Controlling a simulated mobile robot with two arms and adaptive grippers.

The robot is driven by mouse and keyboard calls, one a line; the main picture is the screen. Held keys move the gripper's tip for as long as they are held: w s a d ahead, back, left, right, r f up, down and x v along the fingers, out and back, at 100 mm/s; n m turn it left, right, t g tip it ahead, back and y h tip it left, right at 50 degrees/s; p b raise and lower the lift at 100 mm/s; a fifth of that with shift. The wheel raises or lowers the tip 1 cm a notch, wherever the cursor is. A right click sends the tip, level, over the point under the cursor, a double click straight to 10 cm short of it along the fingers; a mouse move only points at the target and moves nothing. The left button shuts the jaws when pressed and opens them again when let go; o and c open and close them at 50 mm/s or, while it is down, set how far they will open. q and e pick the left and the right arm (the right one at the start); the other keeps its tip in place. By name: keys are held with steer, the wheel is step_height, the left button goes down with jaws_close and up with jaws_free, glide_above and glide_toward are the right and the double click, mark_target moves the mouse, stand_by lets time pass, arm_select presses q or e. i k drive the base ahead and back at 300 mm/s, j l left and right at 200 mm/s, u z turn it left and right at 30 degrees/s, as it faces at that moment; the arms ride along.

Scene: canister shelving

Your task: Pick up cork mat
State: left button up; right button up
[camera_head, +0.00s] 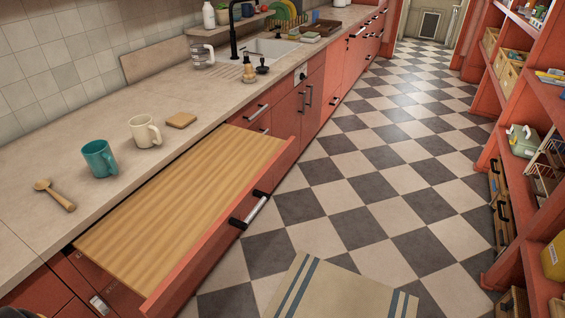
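The cork mat (181,120) is a small, flat, tan-brown square with rounded corners. It lies on the beige countertop (100,208) near its front edge, to the right of the cream mug (144,131). Its top is clear, and it is apart from the mug. Neither of my grippers can be made out in the head view. A small dark shape shows at the bottom left corner, too cut off to identify.
A teal mug (99,158) and a wooden spoon (54,195) lie left of the cream mug. Below the counter, a wide red-fronted drawer (225,238) with a wood-striped surface sticks out into the aisle. Shelves (540,190) line the right side. The checkered floor between is mostly clear, with a striped rug (340,290).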

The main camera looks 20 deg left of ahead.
mark_target(181, 119)
steer(key=u, duration=1.7)
steer(key=i+l+u, duration=0.1)
steer(key=l+u, duration=0.25)
steer(key=i+l+u, duration=0.1)
steer(key=l+u, duration=0.45)
steer(key=u, duration=0.15)
steer(key=i, duration=0.05)
